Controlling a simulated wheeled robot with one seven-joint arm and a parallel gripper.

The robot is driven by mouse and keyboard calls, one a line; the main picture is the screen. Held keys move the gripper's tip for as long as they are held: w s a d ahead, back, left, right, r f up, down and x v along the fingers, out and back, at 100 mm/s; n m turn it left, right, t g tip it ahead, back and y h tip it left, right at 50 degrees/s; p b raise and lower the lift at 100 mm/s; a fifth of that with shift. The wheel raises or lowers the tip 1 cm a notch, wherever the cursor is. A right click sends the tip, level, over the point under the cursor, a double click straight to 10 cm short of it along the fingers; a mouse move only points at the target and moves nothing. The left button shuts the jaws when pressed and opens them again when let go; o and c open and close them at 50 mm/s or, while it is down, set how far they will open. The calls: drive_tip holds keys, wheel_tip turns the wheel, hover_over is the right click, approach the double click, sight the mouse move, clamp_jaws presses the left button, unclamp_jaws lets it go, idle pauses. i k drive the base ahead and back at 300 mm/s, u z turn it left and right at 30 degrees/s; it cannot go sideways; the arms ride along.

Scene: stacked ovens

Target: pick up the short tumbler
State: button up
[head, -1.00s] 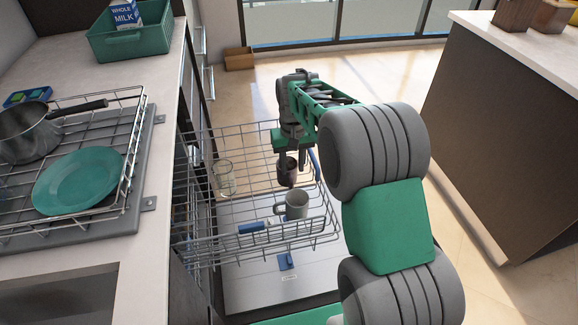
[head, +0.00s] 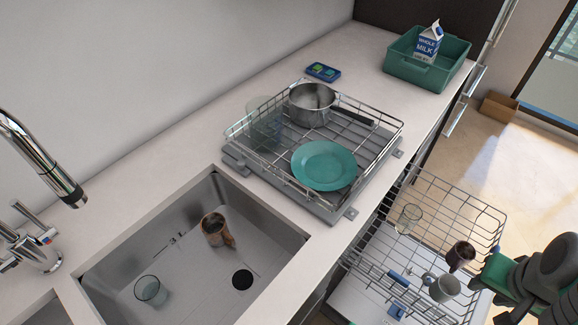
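Several clear glasses show in the head view. A short, pale glass tumbler (head: 150,290) stands in the sink at the lower left. Another clear glass (head: 409,218) stands in the pulled-out dishwasher rack. A taller clear glass (head: 264,120) is in the countertop dish rack, partly behind its wires. My gripper (head: 478,275) is at the lower right over the dishwasher rack, close to a dark cup (head: 460,254). My arm hides part of the fingers, so I cannot tell whether they are open or touch the cup. My gripper is far from the sink tumbler.
The sink (head: 263,213) also holds a brown cup (head: 215,229). A tap (head: 40,160) overhangs it at left. The wire dish rack (head: 233,134) holds a teal plate (head: 324,165) and a pot (head: 311,104). A grey mug (head: 441,287) is in the dishwasher rack (head: 478,204).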

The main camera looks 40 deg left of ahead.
sight(149, 290)
drive_tip(key=u, duration=0.05)
drive_tip(key=k, duration=1.45)
drive_tip(key=z, duration=0.45)
drive_tip(key=i, duration=1.2)
drive_tip(key=u, duration=2.85)
